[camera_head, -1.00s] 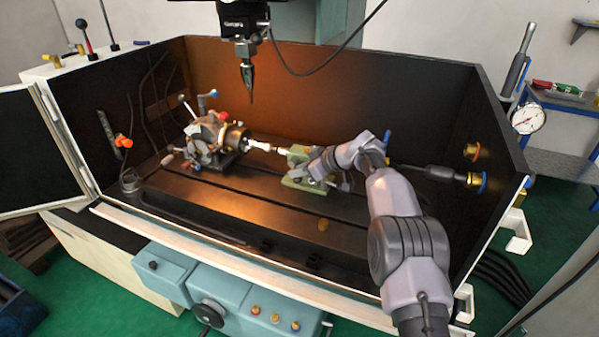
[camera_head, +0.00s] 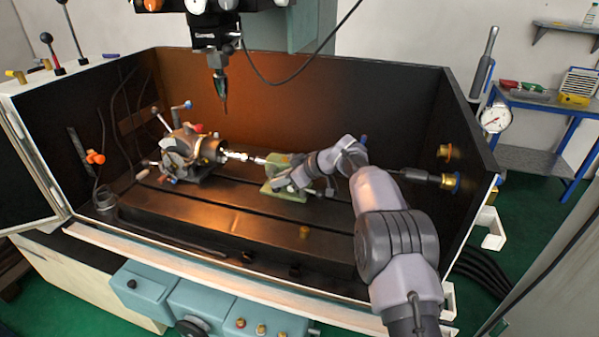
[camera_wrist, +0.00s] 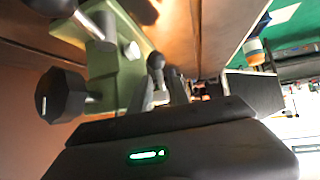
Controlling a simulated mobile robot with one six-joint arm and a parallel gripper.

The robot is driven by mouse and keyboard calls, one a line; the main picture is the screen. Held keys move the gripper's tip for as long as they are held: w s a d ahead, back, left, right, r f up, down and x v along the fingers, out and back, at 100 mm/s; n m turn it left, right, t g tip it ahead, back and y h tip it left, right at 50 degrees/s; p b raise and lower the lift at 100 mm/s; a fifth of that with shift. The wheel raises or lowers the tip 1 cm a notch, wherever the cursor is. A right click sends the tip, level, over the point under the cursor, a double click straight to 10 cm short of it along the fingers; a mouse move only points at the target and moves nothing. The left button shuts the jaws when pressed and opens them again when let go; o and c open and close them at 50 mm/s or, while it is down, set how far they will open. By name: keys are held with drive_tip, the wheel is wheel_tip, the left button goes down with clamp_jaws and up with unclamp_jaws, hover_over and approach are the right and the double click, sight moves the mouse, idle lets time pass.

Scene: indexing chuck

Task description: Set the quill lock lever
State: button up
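The green tailstock (camera_head: 272,187) stands on the dark machine bed, right of the indexing chuck (camera_head: 190,150). In the wrist view the green tailstock body (camera_wrist: 118,75) fills the upper left. A short lever with a dark rounded knob (camera_wrist: 155,62) and pale stem stands beside it; I cannot tell for sure that it is the quill lock lever. My gripper (camera_wrist: 165,92) is at this lever, its dark fingers close to the stem. I cannot tell whether they touch or grip it. In the head view my gripper (camera_head: 283,182) is at the tailstock's front, partly hidden.
A dark faceted knob (camera_wrist: 60,95) sits left of my fingers in the wrist view. A spindle with a pointed tool (camera_head: 220,85) hangs above the chuck. The enclosure's right wall carries a dark rod-like fitting (camera_head: 415,175).

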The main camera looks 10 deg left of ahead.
drive_tip(key=p+v, duration=0.2)
drive_tip(key=v, duration=1.3)
drive_tip(key=shift+s+p, duration=0.2)
drive_tip(key=shift+p, duration=0.15)
drive_tip(key=shift+d, duration=0.15)
drive_tip(key=shift+c, duration=0.4)
